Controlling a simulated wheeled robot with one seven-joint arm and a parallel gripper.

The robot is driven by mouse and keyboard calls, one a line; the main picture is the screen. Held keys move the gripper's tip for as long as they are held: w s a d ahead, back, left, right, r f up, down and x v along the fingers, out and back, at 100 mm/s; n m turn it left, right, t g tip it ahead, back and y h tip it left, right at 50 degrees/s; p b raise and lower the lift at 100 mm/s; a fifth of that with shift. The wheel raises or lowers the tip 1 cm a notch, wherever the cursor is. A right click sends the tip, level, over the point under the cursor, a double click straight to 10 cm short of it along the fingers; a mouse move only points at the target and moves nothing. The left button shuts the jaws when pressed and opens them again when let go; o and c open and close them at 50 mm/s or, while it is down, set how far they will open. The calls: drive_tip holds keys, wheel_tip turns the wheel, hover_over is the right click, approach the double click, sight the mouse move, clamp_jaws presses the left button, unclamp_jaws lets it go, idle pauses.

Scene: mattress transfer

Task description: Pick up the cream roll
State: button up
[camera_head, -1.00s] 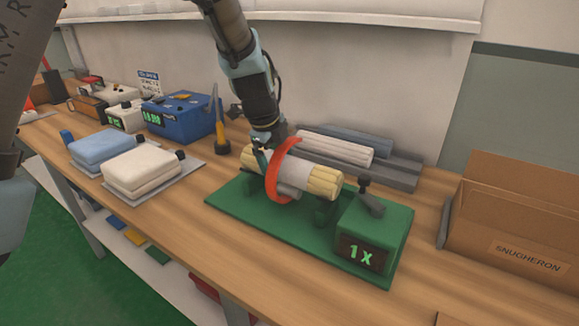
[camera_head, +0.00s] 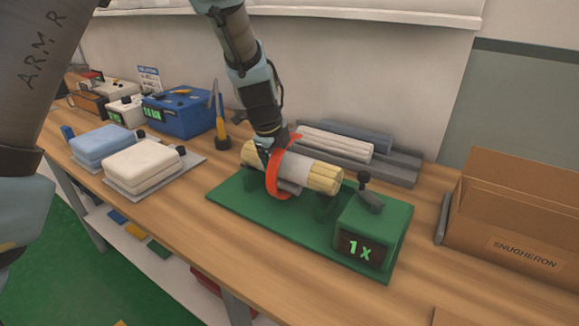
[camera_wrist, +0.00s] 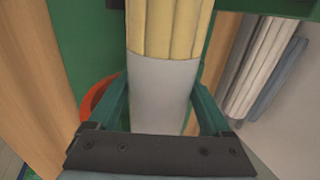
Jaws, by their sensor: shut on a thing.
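The cream roll (camera_head: 322,178), a bundle of pale yellow rods with a light grey band round its middle, lies over the green stand (camera_head: 235,203). In the wrist view the roll (camera_wrist: 165,35) runs up between my two teal fingers. My gripper (camera_head: 268,160) is shut on the roll; in the wrist view my gripper (camera_wrist: 160,88) has one finger on each side of the grey band. An orange-red curved piece (camera_head: 277,177) stands around the roll close to my fingers and partly hides them. I cannot tell any gap between roll and supports.
A green box reading 1X (camera_head: 375,230) stands on the stand's right end. Grey racks with a white roll (camera_head: 335,143) lie behind. A cardboard box (camera_head: 515,215) is at right. Folded white (camera_head: 142,162) and blue (camera_head: 102,143) pads and a blue box (camera_head: 180,113) are left.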

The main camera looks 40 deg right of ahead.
clamp_jaws()
drive_tip(key=shift+r, duration=0.1)
